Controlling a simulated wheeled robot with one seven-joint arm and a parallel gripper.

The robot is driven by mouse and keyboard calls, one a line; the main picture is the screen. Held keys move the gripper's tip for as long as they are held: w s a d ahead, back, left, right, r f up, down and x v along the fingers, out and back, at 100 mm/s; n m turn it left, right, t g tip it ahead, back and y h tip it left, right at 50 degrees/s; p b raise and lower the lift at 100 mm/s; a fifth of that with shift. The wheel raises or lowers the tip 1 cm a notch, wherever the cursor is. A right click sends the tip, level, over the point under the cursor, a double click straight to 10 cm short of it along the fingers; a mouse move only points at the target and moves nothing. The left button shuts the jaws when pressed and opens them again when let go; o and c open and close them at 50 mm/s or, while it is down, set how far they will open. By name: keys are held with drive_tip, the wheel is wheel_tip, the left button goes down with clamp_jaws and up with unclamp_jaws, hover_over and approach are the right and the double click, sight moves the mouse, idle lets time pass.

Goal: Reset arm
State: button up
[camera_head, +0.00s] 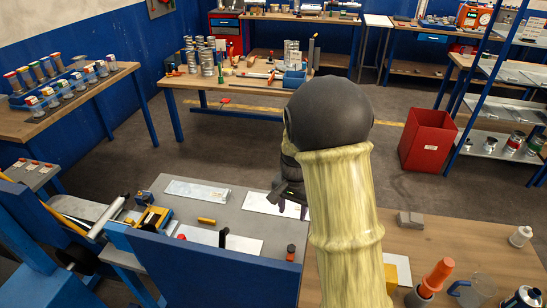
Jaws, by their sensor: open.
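My arm rises through the middle of the head view, with a pale yellow sleeve and a dark rounded joint at its top. My gripper (292,208) shows as a dark shape just left of the sleeve, partly hidden by it. Its fingertips are small and point down above the grey bench top (225,212). The gripper is open, and I see nothing between its fingers.
Flat pale sheets (197,190) and a yellow tool (207,220) lie on the grey bench. A red bin (427,140) stands on open floor.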

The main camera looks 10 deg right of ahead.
wheel_tip(320, 180, up, 10)
drive_tip(key=p, duration=1)
